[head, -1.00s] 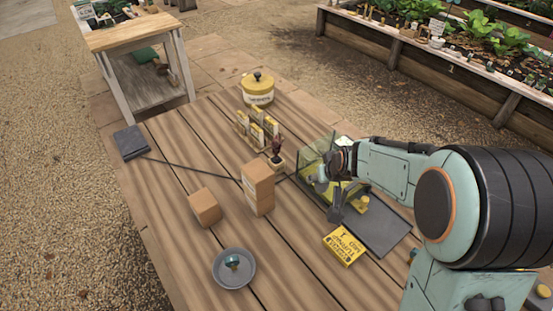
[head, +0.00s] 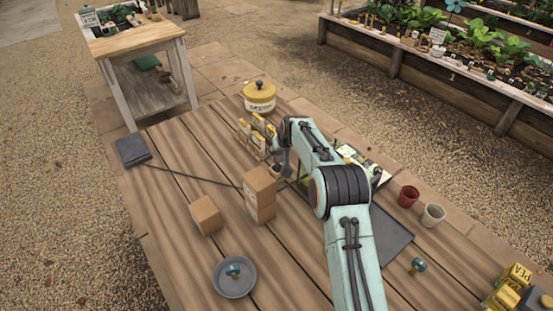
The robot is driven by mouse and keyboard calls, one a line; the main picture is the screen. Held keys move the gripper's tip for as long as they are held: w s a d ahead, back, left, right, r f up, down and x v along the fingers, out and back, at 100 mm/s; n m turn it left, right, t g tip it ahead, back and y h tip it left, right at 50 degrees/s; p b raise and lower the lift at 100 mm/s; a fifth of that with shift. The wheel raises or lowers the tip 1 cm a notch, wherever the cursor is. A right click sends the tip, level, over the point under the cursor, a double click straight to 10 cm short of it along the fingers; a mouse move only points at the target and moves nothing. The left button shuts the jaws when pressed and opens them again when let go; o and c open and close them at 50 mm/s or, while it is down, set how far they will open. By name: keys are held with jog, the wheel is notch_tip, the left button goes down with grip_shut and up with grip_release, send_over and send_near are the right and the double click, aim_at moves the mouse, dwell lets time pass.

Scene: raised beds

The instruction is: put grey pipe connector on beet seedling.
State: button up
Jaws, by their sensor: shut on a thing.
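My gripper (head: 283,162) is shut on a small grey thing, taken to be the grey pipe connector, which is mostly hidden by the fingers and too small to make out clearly. It is over the middle of the wooden table, at the beet seedling's place. The beet seedling's small pot (head: 275,170) shows only in part, just below and left of the fingers. Its dark red leaves are hidden behind my gripper. I cannot tell whether the held thing touches the seedling.
Cardboard boxes (head: 259,194) stand just left of and in front of my gripper. Yellow seed packets (head: 254,138) and a yellow-lidded pot (head: 259,97) stand behind. A glass case is mostly hidden by my arm. A grey saucer (head: 220,290) lies at the front.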

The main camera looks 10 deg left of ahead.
aim_at(276, 165)
jog(key=shift+w+x, duration=0.2)
jog(key=shift+x, duration=0.95)
jog(key=shift+w+x, duration=0.2)
jog(key=shift+x, duration=1)
jog(key=shift+s+d+f, duration=0.1)
jog(key=shift+d+f, duration=0.05)
jog(key=shift+f, duration=1.05)
jog(key=o, duration=0.9)
jog(key=shift+f, duration=0.1)
jog(key=shift+o, duration=0.2)
